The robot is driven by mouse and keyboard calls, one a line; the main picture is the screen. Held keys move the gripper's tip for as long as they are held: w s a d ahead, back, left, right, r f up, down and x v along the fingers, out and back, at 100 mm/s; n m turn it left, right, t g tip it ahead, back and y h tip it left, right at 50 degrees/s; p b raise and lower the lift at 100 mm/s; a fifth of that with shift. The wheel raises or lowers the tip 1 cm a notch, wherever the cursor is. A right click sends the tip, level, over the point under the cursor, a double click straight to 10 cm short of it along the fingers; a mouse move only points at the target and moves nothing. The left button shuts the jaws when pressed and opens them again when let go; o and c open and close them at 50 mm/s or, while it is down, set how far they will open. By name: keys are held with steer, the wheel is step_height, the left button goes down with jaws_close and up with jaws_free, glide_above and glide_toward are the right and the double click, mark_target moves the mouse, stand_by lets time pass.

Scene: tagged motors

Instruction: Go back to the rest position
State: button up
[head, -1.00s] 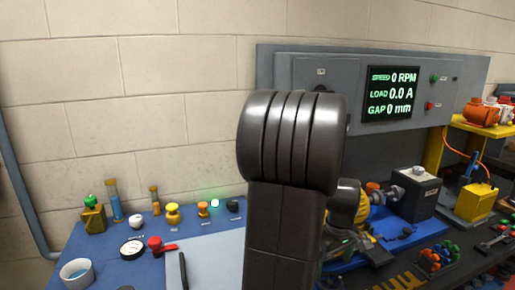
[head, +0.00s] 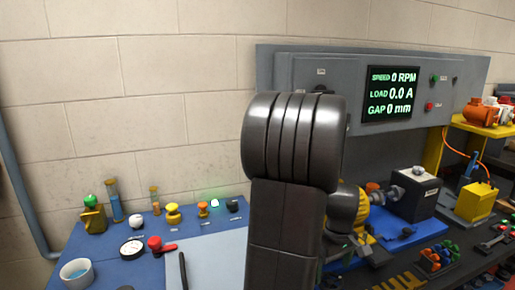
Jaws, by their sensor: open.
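My own dark arm link rises through the middle of the head view. My gripper is not in view, so its jaws do not show. A yellow and dark motor-like machine (head: 343,207) stands just right of my arm and is partly hidden behind it. It is beside a dark grey box-shaped unit (head: 415,195) on a blue base.
A blue bench (head: 105,243) at the left holds small knobs, a gauge (head: 132,247) and a white cup (head: 75,272). A grey panel with a display (head: 391,93) stands behind. Yellow stands (head: 476,200) and an orange motor (head: 482,116) are at right.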

mark_target(331, 280)
step_height(331, 280, down, 3)
steer(key=shift+f, duration=0.2)
steer(key=shift+r+m, duration=0.1)
steer(key=shift+m, duration=0.4)
steer(key=m, duration=0.9)
steer(key=shift+d, duration=0.1)
steer(key=m, duration=1)
steer(key=shift+s+d, duration=0.1)
